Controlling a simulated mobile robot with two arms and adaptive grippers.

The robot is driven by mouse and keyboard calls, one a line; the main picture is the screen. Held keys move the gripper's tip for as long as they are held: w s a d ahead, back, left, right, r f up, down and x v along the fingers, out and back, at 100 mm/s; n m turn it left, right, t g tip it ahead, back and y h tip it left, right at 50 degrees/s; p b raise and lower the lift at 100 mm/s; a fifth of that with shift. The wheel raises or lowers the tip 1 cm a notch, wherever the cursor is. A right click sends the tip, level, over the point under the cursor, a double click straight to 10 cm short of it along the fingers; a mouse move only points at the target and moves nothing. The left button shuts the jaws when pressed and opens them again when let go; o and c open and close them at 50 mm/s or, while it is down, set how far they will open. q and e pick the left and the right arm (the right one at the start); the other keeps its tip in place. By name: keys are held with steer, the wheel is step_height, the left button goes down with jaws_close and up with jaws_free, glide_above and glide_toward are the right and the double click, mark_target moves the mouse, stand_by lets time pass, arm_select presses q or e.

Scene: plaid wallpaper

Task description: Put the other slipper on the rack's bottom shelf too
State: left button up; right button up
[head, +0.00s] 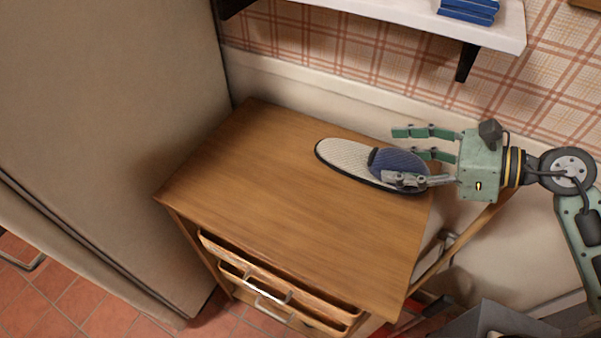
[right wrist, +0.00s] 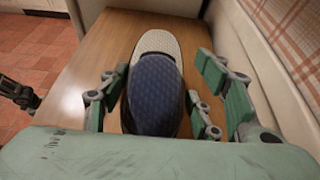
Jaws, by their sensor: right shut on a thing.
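A slipper (head: 342,160) with a pale woven insole and a dark blue quilted toe lies near the back right of the wooden cabinet top. Its open heel points left, and its toe points toward my right gripper (head: 398,157). My right gripper is shut on the slipper, with fingers on both sides of the blue toe. The right wrist view shows the slipper (right wrist: 154,92) between the green fingers. A dark jointed part at the left edge of that view may be my left gripper (right wrist: 18,93); its jaws are unclear. I cannot make out the rack or another slipper.
The cabinet top (head: 265,195) is otherwise clear; drawers (head: 280,284) stand partly open in front. A tall beige cabinet (head: 105,130) stands at left. A wall shelf (head: 400,12) with blue books (head: 468,10) hangs above. A grey box (head: 490,318) is at lower right.

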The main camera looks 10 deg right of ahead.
mark_target(355, 165)
steer(key=shift+w+d+r, duration=0.6)
steer(key=shift+d+r, duration=0.05)
steer(key=shift+r, duration=0.25)
steer(key=shift+d+r, duration=0.15)
steer(key=shift+r, duration=0.1)
steer(key=shift+w, duration=0.1)
steer(key=a+f+p, duration=0.1)
steer(key=a+f, duration=0.1)
steer(key=a, duration=0.1)
steer(key=w+a+f+p, duration=0.1)
steer(key=a+f, duration=0.1)
steer(key=a, duration=0.2)
steer(key=w+a+f+p, duration=0.1)
steer(key=a+f+p, duration=0.1)
steer(key=a, duration=0.1)
steer(key=shift+w+a+f, duration=0.1)
steer(key=shift+w+a, duration=0.05)
steer(key=shift+a, duration=0.2)
steer(key=shift+a+f, duration=0.25)
step_height(355, 165, down, 4)
arm_select(q)
steer(key=r, duration=0.4)
steer(key=shift+d+r, duration=0.3)
steer(key=shift+d, duration=0.1)
steer(key=shift+f, duration=0.1)
arm_select(e)
steer(key=shift+f, duration=0.2)
steer(key=o, duration=1.2)
